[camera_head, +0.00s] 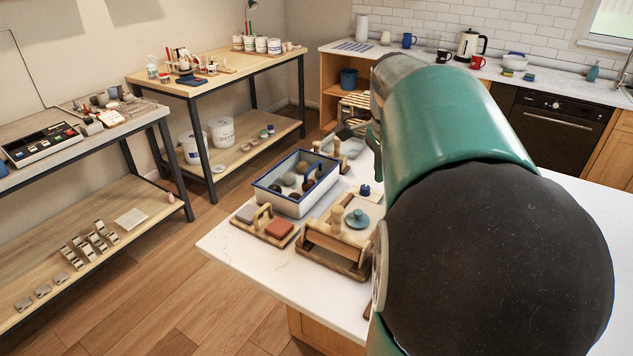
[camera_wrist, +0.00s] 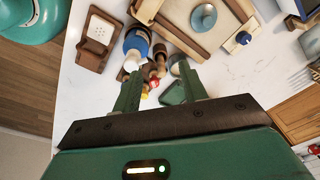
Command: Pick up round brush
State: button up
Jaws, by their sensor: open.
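I cannot pick out the round brush with certainty. In the wrist view a small cluster of tools stands at and between my fingertips: brown wooden pieces (camera_wrist: 156,66), a blue and white bottle-like item (camera_wrist: 136,44) and small red and yellow bits below them. The brush may be among these, partly hidden by the fingers. My gripper (camera_wrist: 160,78) is open, its two green fingers apart and pointing at this cluster, with nothing clearly held. In the head view my green arm covers the gripper and that part of the counter.
A blue-rimmed basin (camera_head: 293,205), a wooden tray with two blocks (camera_head: 265,229) and a wooden frame with a blue-grey lid (camera_head: 357,219) stand on the white counter (camera_head: 262,276). The lid also shows in the wrist view (camera_wrist: 204,17). The counter's near-left corner is clear.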

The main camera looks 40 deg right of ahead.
jog(key=s+d+m+y, duration=0.1)
jog(key=s+d+m, duration=0.25)
jog(key=d, duration=0.35)
jog(key=shift+m, duration=0.35)
jog(key=f, duration=0.7)
jog(key=shift+w+f, duration=0.25)
jog(key=shift+w+a+f, duration=0.1)
jog(key=shift+f, duration=1.5)
jog(key=shift+a+f, duration=0.1)
jog(key=shift+f, duration=1.45)
jog(key=c, duration=0.9)
